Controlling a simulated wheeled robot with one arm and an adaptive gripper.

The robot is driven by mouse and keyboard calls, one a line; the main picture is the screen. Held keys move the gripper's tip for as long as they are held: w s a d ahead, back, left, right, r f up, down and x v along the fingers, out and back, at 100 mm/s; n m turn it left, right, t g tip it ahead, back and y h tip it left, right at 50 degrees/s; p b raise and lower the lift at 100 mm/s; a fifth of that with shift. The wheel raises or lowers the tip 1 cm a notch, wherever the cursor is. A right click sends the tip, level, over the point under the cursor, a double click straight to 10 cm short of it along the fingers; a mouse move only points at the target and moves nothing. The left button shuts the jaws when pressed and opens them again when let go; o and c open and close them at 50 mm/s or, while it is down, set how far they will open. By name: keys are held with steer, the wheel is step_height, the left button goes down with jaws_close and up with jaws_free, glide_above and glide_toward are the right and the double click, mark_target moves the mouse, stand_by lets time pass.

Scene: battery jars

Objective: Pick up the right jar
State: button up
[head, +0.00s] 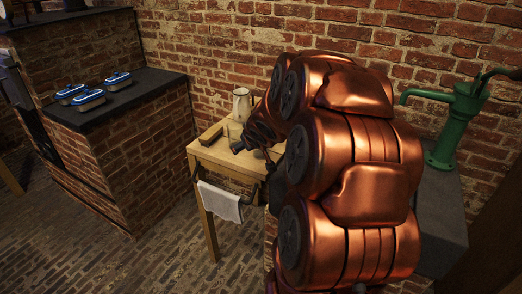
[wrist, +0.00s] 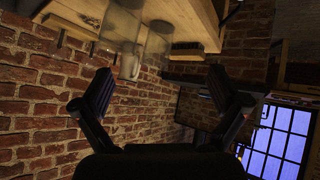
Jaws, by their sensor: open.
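Two clear glass jars stand on the small wooden table (head: 228,171). In the head view one jar (head: 235,131) shows beside the white pitcher; I cannot make out the other, and my arm covers the table's right part. The tilted wrist view shows both jars, faint and see-through: one (wrist: 157,43) nearer the wooden block and one (wrist: 121,24) farther from it, which appears to be the right jar. My gripper (wrist: 160,76) is open and empty, its two dark fingers wide apart and clear of both jars. In the head view the gripper (head: 246,146) is over the table.
A white pitcher (head: 241,103) stands behind the jars. A cloth (head: 220,202) hangs on the front rail. Blue-and-white containers (head: 88,99) sit on a brick counter at left. A green pump (head: 456,125) stands at right.

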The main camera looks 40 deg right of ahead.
steer(key=d+f+n+t+y+b, duration=0.1)
steer(key=d+f+t+y, duration=0.15)
steer(key=d, duration=0.35)
steer(key=d+f+t+y+b, duration=0.1)
steer(key=d+f+t, duration=0.1)
steer(key=d+t, duration=0.3)
steer(key=shift+g+h, duration=0.25)
steer(key=shift+g, duration=0.4)
steer(key=shift+x, duration=3.1)
steer(key=shift+w+a+f, duration=0.1)
steer(key=shift+w+f, duration=0.35)
steer(key=shift+w, duration=0.05)
steer(key=shift+c, duration=0.4)
steer(key=c, duration=1.3)
